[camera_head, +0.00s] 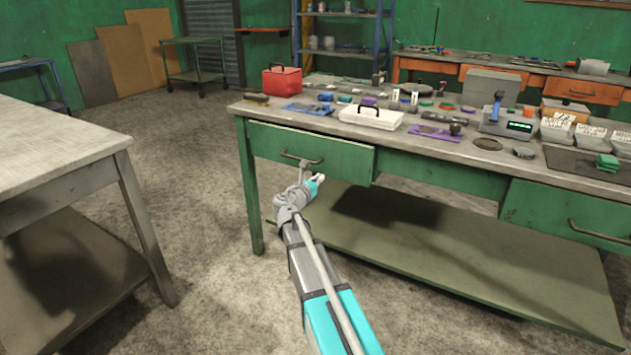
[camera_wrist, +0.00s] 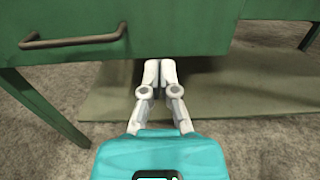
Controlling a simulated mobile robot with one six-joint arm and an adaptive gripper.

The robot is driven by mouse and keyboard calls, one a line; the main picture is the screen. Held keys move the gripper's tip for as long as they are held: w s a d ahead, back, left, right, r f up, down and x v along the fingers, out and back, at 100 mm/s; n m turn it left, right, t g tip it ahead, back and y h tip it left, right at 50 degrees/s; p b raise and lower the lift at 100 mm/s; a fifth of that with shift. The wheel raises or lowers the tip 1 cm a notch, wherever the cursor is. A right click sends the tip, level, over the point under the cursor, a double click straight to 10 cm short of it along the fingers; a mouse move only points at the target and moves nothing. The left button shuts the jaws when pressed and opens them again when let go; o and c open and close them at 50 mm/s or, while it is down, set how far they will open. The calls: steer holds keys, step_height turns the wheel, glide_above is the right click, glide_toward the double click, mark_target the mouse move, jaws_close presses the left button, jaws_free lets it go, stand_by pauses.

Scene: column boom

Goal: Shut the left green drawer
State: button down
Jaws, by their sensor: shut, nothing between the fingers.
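The left green drawer (camera_head: 340,158) is under the worktop at the bench's left end. Its front stands out from the bench, so it is partly open. Its dark bar handle (camera_head: 300,158) is on the front, left of the middle. In the wrist view the drawer front (camera_wrist: 180,30) fills the top and its handle (camera_wrist: 75,39) is at the upper left. My gripper (camera_head: 320,178) is shut and empty, by the drawer's lower part. In the wrist view my fingertips (camera_wrist: 160,63) overlap the drawer's lower edge, right of the handle; I cannot tell whether they touch it.
The bench top (camera_head: 480,152) carries a red toolbox (camera_head: 282,82), a white case (camera_head: 371,117) and several tools. A right green drawer (camera_head: 560,212) is farther along. A lower shelf (camera_head: 440,250) lies beneath. Another table (camera_head: 60,140) stands at left, with open floor between.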

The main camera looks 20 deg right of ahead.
mark_target(337, 161)
steer(key=x, duration=1.1)
steer(key=shift+w+d, duration=0.15)
steer(key=shift+w, duration=0.05)
steer(key=x, duration=0.3)
steer(key=shift+w+d, duration=0.1)
steer(key=shift+d, duration=0.05)
stand_by(0.4)
steer(key=v, duration=1.4)
steer(key=shift+s+a, duration=0.2)
steer(key=shift+a, duration=0.05)
